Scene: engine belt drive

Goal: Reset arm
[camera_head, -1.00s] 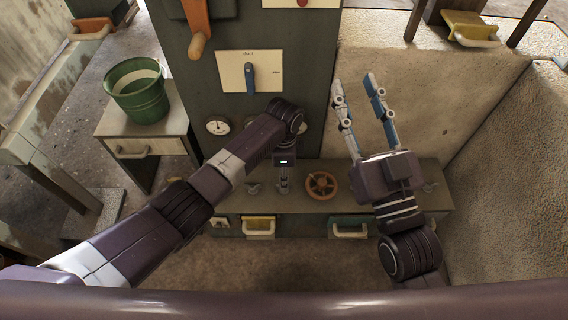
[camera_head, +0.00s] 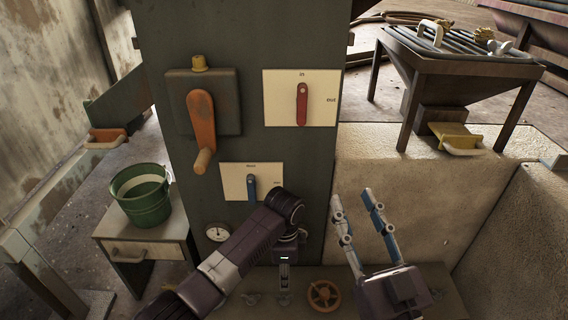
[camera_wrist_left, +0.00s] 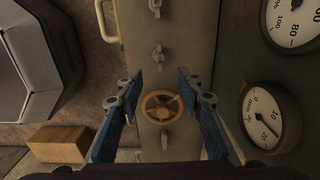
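My right gripper (camera_head: 362,230) is open and empty in the head view, its two blue-padded fingers pointing up in front of the pale block wall. My left arm reaches in from the left and ends in front of the dark green cabinet (camera_head: 240,50); its fingers are barely visible there. In the left wrist view my left gripper (camera_wrist_left: 165,85) is open, its two blue fingers wide apart with nothing between them. An orange-brown handwheel (camera_wrist_left: 162,106) on the bench lies beyond the fingers, apart from them; it also shows in the head view (camera_head: 323,296).
The cabinet carries an orange crank (camera_head: 201,118), a red lever (camera_head: 301,104), a blue lever (camera_head: 251,187) and a gauge (camera_head: 217,232). A green bucket (camera_head: 142,195) stands on a small drawer table at left. A metal-framed table (camera_head: 460,66) stands at back right.

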